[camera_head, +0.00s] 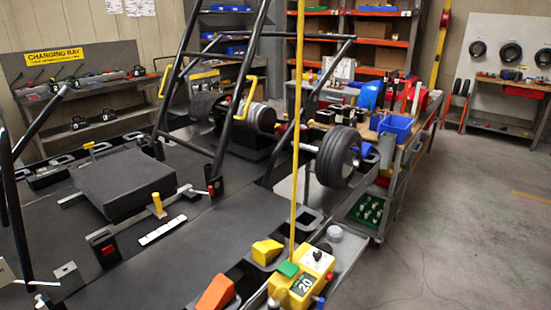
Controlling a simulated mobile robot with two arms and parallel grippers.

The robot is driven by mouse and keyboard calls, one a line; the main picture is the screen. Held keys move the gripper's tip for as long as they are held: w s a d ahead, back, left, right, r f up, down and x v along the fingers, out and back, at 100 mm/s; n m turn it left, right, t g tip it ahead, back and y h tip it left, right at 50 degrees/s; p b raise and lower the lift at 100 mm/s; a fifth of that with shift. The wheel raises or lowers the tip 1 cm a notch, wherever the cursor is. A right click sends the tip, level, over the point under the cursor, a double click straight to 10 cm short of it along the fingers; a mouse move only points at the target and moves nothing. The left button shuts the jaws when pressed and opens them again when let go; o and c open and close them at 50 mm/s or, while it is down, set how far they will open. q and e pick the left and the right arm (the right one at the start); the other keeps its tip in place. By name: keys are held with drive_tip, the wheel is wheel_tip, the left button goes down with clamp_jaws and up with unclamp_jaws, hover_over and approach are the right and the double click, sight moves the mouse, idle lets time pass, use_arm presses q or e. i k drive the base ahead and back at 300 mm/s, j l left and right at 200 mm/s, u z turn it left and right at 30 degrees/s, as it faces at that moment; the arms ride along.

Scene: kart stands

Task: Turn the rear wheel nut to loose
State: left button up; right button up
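The rear wheel (338,157) is a black tyre at the right end of the axle, upright beside the kart stand. Its outer face is turned away to the right and seen at a steep angle, so I cannot make out the wheel nut or its setting. A grey axle part (308,149) runs into the wheel from the left. Neither of my grippers can be made out in the head view.
A grey cart (397,172) with a blue bin (391,127) stands close on the right. Orange (216,293) and yellow blocks (266,251) sit in front. The floor (460,220) at right is clear.

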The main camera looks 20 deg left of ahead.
sight(356, 163)
drive_tip(key=i+l+u, duration=0.2)
drive_tip(key=u, duration=0.3)
drive_tip(key=i+l+u, duration=0.25)
drive_tip(key=u, duration=0.25)
drive_tip(key=i+l+u, duration=0.15)
drive_tip(key=l+u, duration=0.85)
drive_tip(key=i+j, duration=0.05)
drive_tip(key=j, duration=0.05)
